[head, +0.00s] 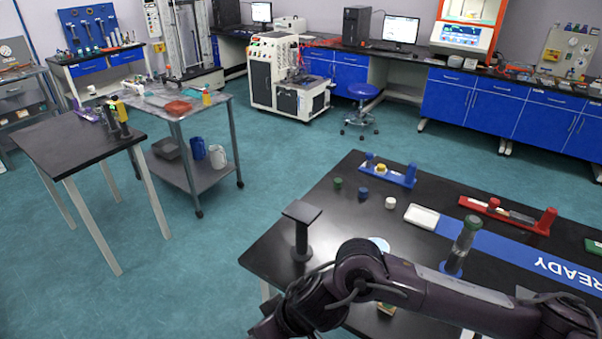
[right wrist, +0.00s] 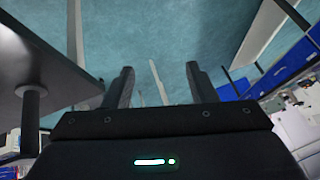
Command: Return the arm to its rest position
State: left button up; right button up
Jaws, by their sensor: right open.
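My right arm (head: 400,285) reaches in from the lower right of the head view, across the front of the black bench (head: 265,245). It bends down at the bench's near left part, and its gripper is hidden or out of frame there. In the right wrist view my right gripper (right wrist: 163,85) is open, with two dark fingers apart and nothing between them. Beyond the fingers are the teal floor and pale table legs. My left gripper is not in view.
A black post with a flat top (head: 302,228) stands on the bench near my arm. A blue rack (head: 390,174), a red rack (head: 508,215), a white tray (head: 422,216) and a dark cylinder (head: 462,247) are farther back. Open floor (head: 240,225) lies left.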

jog(key=s+a+r+t+y, duration=0.1)
jog(key=a+r+t+y, duration=0.15)
jog(key=a+r, duration=0.3)
jog(key=w+d+r+m+t, duration=0.2)
jog(key=w+d+r+t, duration=0.1)
jog(key=d+r+t, duration=0.1)
jog(key=s+d+f+m+g+h, duration=0.1)
jog(key=d+f+m+h, duration=0.15)
jog(key=d, duration=0.65)
jog(key=d+f+m+h, duration=0.2)
jog(key=d+f+h, duration=0.2)
jog(key=d, duration=0.4)
jog(key=s+d+f+g+h, duration=0.2)
jog(key=s+d+f+g, duration=0.25)
jog(key=s+d, duration=0.55)
notch_tip(320, 180, down, 31)
jog(key=s+d, duration=0.1)
jog(key=s+d+f+g, duration=0.1)
jog(key=s+f, duration=0.8)
jog(key=s, duration=0.1)
jog(key=s+d+f+g, duration=0.1)
jog(key=s+d+f, duration=0.1)
jog(key=s+f, duration=0.7)
jog(key=shift+s+d+h, duration=0.3)
jog(key=shift+s, duration=0.15)
